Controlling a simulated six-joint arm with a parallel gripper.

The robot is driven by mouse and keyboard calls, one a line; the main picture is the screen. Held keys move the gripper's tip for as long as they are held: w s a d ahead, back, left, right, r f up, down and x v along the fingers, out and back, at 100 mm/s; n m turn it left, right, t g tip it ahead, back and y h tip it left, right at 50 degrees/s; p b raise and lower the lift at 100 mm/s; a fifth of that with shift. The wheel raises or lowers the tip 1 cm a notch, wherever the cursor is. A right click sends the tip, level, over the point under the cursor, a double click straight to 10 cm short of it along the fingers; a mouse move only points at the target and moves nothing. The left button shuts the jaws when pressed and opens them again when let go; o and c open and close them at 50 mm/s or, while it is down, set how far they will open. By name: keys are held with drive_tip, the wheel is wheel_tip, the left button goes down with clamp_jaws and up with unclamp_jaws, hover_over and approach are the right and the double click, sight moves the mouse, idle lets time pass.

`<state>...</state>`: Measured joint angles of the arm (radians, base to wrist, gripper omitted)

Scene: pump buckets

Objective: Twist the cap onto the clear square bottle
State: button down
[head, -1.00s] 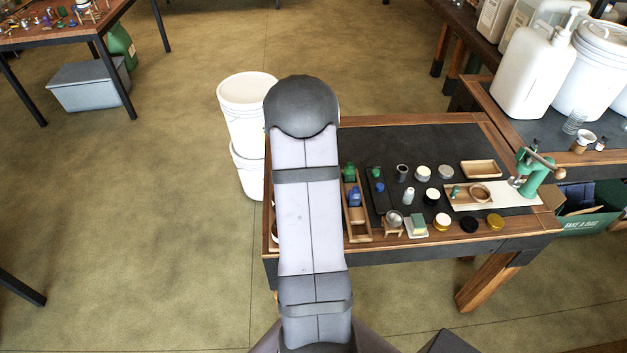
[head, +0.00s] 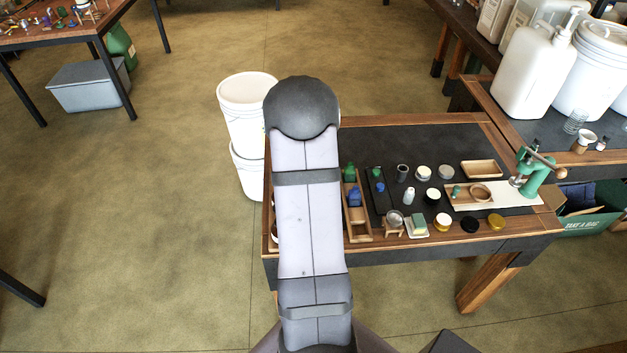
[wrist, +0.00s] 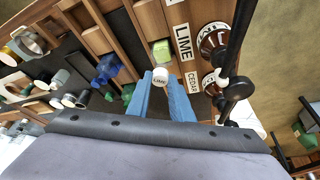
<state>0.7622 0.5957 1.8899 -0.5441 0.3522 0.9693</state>
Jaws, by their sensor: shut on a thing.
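My gripper (wrist: 166,92) has two blue fingers, seen in the wrist view. Just beyond the cap, a pale green, square-looking thing (wrist: 162,52) sits in a wooden holder beside a LIME sign. It may be the clear square bottle, but I cannot tell for sure. The cap appears apart from it in the picture; the gap in depth is unclear. In the head view my arm hides the gripper and the cap.
A blue bottle (wrist: 105,68) and a green bottle (wrist: 128,92) lie left of my fingers. A CEDAR sign (wrist: 192,82) and dark round-topped jars (wrist: 214,40) stand to the right. The bench (head: 400,140) holds several small jars and a green press (head: 535,172) at its right.

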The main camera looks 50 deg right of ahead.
drive_tip(key=shift+f+b, duration=1.15)
drive_tip(key=shift+b, duration=0.5)
idle(1.9)
drive_tip(key=c, duration=1.5)
unclamp_jaws()
drive_tip(key=shift+r, duration=0.1)
drive_tip(key=shift+r+p, duration=2.4)
drive_tip(key=shift+r, duration=1.05)
